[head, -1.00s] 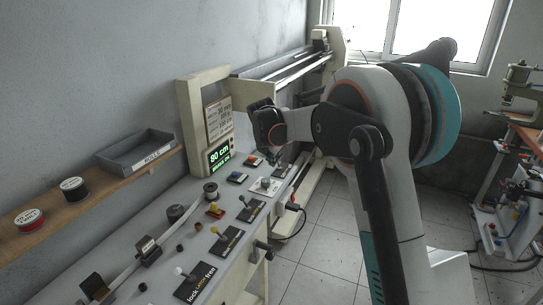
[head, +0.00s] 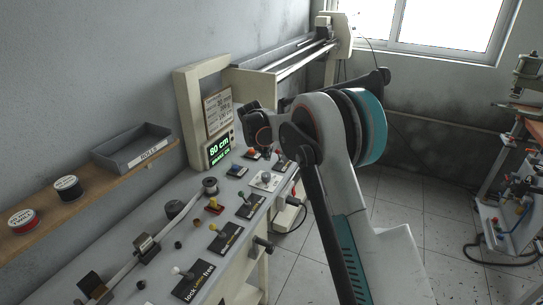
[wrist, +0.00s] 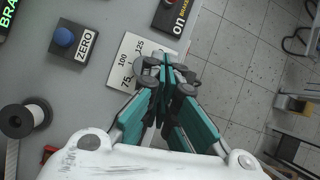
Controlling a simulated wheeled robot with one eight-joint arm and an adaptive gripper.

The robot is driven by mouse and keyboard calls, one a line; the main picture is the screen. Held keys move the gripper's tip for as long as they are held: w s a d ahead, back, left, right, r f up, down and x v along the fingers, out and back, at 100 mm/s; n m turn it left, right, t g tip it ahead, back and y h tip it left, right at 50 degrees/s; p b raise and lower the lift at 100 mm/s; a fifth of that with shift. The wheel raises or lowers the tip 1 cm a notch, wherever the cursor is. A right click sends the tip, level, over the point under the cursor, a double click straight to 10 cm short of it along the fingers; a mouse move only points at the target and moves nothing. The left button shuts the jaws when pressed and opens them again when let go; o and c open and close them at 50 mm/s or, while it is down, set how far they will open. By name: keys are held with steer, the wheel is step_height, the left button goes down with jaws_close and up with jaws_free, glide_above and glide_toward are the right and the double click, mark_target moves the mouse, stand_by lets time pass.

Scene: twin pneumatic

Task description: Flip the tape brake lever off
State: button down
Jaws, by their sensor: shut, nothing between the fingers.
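The brake lever's dark plate (wrist: 172,16), with "on" and part of "BRAKE" legible, is at the top of the wrist view, cut off by the frame edge. A red part shows at its upper end; the lever's position is not clear. In the head view the plate (head: 283,164) is small, at the far end of the bench, partly behind my arm. The display (head: 219,151) reads "80 cm" and "BRAKE ON". My gripper (wrist: 166,68) is shut and empty, over the edge of the white dial plate (wrist: 124,62), below the brake plate in the wrist view. In the head view its fingertips are mostly hidden.
A blue ZERO button (wrist: 64,37) sits left of the dial. A tape spool (wrist: 17,121) stands further left. Several other levers and a "lock/free" plate (head: 192,281) line the near bench (head: 150,235). Floor is open right of the bench.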

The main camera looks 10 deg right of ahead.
steer(key=b+x, duration=0.2)
steer(key=x, duration=0.7)
steer(key=shift+w+f, duration=0.15)
steer(key=shift+f, duration=0.1)
steer(key=w, duration=0.1)
steer(key=w+d+b, duration=0.1)
steer(key=shift+w+d+r, duration=0.2)
steer(key=shift+w+r, duration=0.1)
steer(key=shift+r, duration=0.05)
steer(key=shift+w+d+r, duration=0.2)
steer(key=shift+w+r, duration=0.05)
steer(key=shift+w, duration=0.2)
